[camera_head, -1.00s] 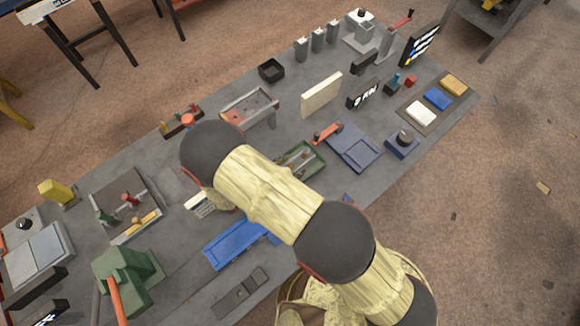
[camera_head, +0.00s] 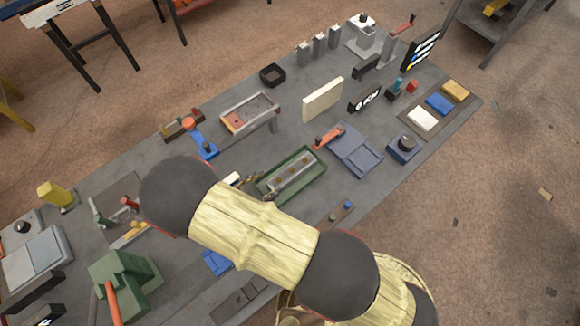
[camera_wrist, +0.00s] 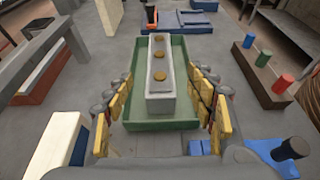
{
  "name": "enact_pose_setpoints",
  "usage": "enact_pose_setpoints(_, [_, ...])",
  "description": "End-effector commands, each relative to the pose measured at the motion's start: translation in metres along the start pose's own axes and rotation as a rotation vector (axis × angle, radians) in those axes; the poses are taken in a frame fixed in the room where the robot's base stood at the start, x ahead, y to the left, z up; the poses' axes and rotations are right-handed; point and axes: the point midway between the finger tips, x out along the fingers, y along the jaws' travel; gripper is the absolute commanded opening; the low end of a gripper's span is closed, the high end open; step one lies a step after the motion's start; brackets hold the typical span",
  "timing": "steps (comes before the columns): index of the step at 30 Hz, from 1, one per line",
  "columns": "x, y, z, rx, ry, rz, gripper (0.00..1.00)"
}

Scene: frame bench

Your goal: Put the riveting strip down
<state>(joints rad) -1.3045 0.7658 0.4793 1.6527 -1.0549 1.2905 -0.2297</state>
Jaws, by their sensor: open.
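The riveting strip, a grey bar with several brass-coloured rivets along its top, lies in the green tray (camera_head: 312,176). In the wrist view the strip (camera_wrist: 160,95) runs lengthwise down the middle of the tray (camera_wrist: 133,108). My gripper (camera_wrist: 161,85) is open, with its yellow-padded fingers spread wide on both sides of the strip and apart from it. In the head view my gripper is mostly hidden behind my arm.
A slate-blue fixture (camera_head: 352,150) with an orange handle stands beyond the tray. A block with coloured pegs (camera_wrist: 262,75) stands at right in the wrist view. A grey raised frame (camera_head: 250,112) and a cream upright panel (camera_head: 323,99) stand behind. Bare bench lies between them.

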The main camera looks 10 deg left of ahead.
Motion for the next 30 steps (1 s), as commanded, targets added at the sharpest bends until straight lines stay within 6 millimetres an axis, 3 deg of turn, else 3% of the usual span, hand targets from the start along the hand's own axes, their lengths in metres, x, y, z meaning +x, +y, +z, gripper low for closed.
enact_pose_setpoints(7, [0.000, 0.000, 0.002, 0.004, 0.002, -0.003, 0.56])
enact_pose_setpoints(11, [0.004, 0.000, 0.019, 0.053, 0.028, -0.041, 0.56])
enact_pose_setpoints(14, [0.013, -0.003, 0.053, 0.150, 0.076, -0.118, 0.56])
enact_pose_setpoints(20, [0.040, -0.032, 0.146, 0.451, 0.217, -0.339, 0.56])
enact_pose_setpoints(24, [0.054, -0.062, 0.204, 0.676, 0.307, -0.482, 0.56])
enact_pose_setpoints(30, [0.064, -0.114, 0.275, 1.015, 0.422, -0.657, 0.56])
